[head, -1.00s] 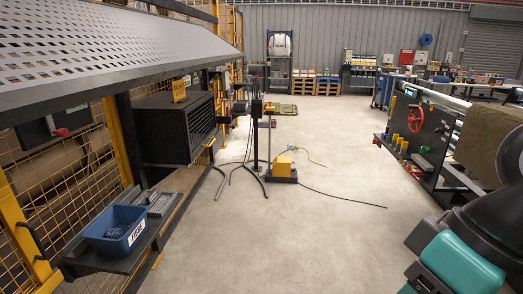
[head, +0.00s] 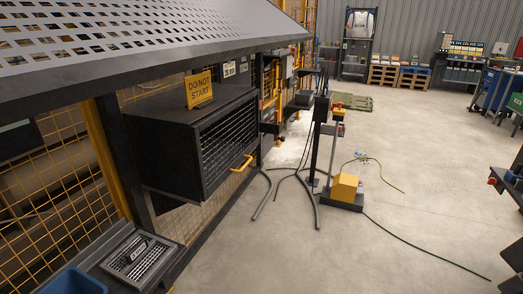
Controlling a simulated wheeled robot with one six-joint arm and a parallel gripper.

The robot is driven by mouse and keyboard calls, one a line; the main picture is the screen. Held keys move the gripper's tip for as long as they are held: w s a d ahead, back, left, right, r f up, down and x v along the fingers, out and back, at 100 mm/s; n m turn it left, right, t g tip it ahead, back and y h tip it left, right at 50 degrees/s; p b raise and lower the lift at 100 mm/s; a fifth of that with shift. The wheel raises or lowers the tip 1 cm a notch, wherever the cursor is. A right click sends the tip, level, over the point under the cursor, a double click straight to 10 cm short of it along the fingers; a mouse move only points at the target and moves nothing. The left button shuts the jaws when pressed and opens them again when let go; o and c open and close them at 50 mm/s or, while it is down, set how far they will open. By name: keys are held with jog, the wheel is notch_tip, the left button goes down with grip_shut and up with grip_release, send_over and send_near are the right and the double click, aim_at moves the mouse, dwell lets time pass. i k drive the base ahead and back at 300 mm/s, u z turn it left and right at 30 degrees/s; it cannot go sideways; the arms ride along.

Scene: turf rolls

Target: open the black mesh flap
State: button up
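The black mesh flap (head: 229,133) is the mesh face of a black box (head: 165,150) mounted on the yellow fence at the left. It faces right, towards the open floor, and looks closed against the box. A yellow handle (head: 242,163) sticks out from its lower edge. A yellow "DO NOT START" sign (head: 199,91) stands on top of the box. My gripper is not in view.
A sloped perforated panel (head: 160,50) overhangs the box. A shelf with a metal grate (head: 142,258) and a blue bin (head: 75,282) is below left. A black stand (head: 313,150) with splayed legs and a yellow pedal (head: 345,186) stand right of the flap. Open floor lies at centre right.

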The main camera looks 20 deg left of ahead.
aim_at(206, 191)
jog(key=i, duration=2.1)
jog(key=u, duration=2.25)
